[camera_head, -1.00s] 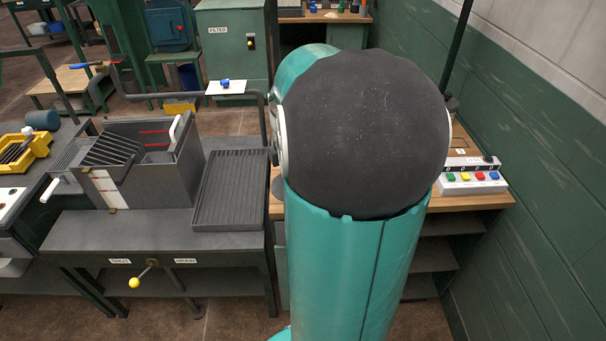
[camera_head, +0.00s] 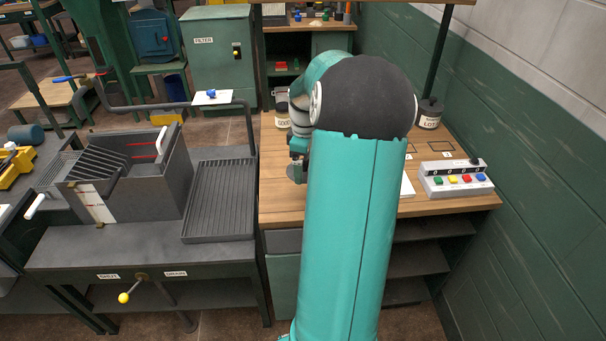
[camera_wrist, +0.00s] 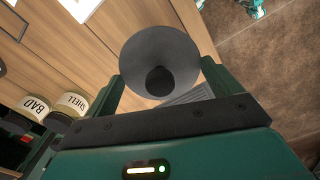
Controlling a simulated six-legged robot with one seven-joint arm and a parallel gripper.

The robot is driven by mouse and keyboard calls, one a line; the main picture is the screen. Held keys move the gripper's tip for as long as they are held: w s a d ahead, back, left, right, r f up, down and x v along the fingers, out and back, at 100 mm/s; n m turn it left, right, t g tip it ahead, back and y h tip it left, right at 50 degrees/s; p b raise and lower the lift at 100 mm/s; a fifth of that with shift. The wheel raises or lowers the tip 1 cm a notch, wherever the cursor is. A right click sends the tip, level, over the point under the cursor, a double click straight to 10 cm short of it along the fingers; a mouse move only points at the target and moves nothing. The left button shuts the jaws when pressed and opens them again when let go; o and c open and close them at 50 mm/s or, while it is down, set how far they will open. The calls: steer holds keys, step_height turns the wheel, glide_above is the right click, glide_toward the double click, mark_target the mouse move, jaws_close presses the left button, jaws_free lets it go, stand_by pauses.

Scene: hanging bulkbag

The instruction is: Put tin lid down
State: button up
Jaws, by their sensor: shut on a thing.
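The tin lid (camera_wrist: 158,47) is a grey round disc with a dark round knob. In the wrist view it sits between the two green fingers of my gripper (camera_wrist: 161,84), which is shut on it. In the head view my gripper (camera_head: 298,158) is over the left part of the wooden bench (camera_head: 280,209), partly hidden by my arm. The lid shows there as a small grey disc (camera_head: 293,172), tilted. Wood and floor lie behind it in the wrist view. I cannot tell how high it is above the bench.
A tin marked GOOD (camera_head: 282,117) stands behind my gripper. A tin marked LOT (camera_head: 430,113) is at the back right. Tins marked BAD (camera_wrist: 35,106) and SHELL (camera_wrist: 72,103) show in the wrist view. A button box (camera_head: 456,179) sits at right. Bare wood lies at the bench's front left.

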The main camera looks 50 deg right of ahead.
steer(key=w+d+f, duration=0.1)
steer(key=f, duration=0.1)
steer(key=w+d+f, duration=0.1)
steer(key=d+f, duration=0.1)
steer(key=w+d+f, duration=0.1)
steer(key=f, duration=0.1)
steer(key=shift+w+d, duration=0.15)
steer(key=shift+w, duration=0.2)
steer(key=shift+w+d+f, duration=0.1)
steer(key=shift+d+f, duration=0.05)
steer(key=shift+f, duration=1.6)
steer(key=shift+f, duration=0.1)
